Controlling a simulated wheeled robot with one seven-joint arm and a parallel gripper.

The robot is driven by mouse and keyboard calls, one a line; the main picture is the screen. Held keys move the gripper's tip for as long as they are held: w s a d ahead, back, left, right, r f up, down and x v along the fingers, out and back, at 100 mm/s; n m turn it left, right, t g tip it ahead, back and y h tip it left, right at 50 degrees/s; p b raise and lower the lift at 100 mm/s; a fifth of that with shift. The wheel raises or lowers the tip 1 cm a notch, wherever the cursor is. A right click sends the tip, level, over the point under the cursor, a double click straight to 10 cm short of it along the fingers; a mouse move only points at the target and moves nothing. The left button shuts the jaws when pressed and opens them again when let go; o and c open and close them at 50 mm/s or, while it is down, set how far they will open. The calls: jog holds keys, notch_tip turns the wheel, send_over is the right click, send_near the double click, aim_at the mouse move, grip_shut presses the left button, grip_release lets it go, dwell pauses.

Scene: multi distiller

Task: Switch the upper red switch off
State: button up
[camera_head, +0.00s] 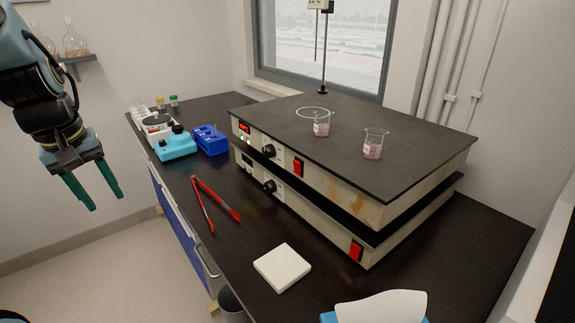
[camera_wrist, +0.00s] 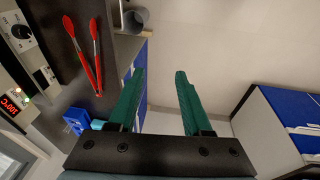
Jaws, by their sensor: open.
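The stacked hotplate unit (camera_head: 330,183) stands on the dark bench, with an upper and a lower body. The upper red switch (camera_head: 298,168) is on the upper body's front face, right of a black knob. The lower red switch (camera_head: 356,250) is on the lower body, near its front corner. The tilt of the switches is too small to tell. A red display (camera_head: 244,127) on the upper body is lit. My gripper (camera_head: 96,202) is open and empty, over the floor left of the bench, well apart from the switches. In the wrist view my gripper (camera_wrist: 160,85) shows its two green fingers spread.
Two beakers (camera_head: 372,146) with pink liquid stand on the hotplate top. Red tongs (camera_head: 213,203), a white square pad (camera_head: 282,267), a blue rack (camera_head: 210,140) and a light-blue device (camera_head: 175,145) lie on the bench. Floor left of the bench is free.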

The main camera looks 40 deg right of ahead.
jog(key=shift+g+h, duration=0.3)
jog(key=shift+h, duration=0.5)
jog(key=d, duration=0.4)
jog(key=s+d+r+b, duration=0.1)
jog(key=d, duration=0.4)
jog(key=s+d+r, duration=0.1)
jog(key=d, duration=0.4)
jog(key=shift+r, duration=0.25)
jog(key=c, duration=0.5)
jog(key=shift+g+h, duration=0.7)
jog(key=shift+h, duration=0.2)
jog(key=s+d+r, duration=0.1)
jog(key=s+d, duration=0.1)
jog(key=d, duration=0.2)
jog(key=s+d+r+b, duration=0.1)
jog(key=s+d, duration=0.2)
jog(key=d, duration=0.2)
jog(key=s+d+r, duration=0.2)
jog(key=s+d, duration=0.1)
jog(key=d, duration=0.1)
jog(key=shift+s+d+r+b, duration=0.1)
jog(key=shift+d+b, duration=0.25)
grip_shut()
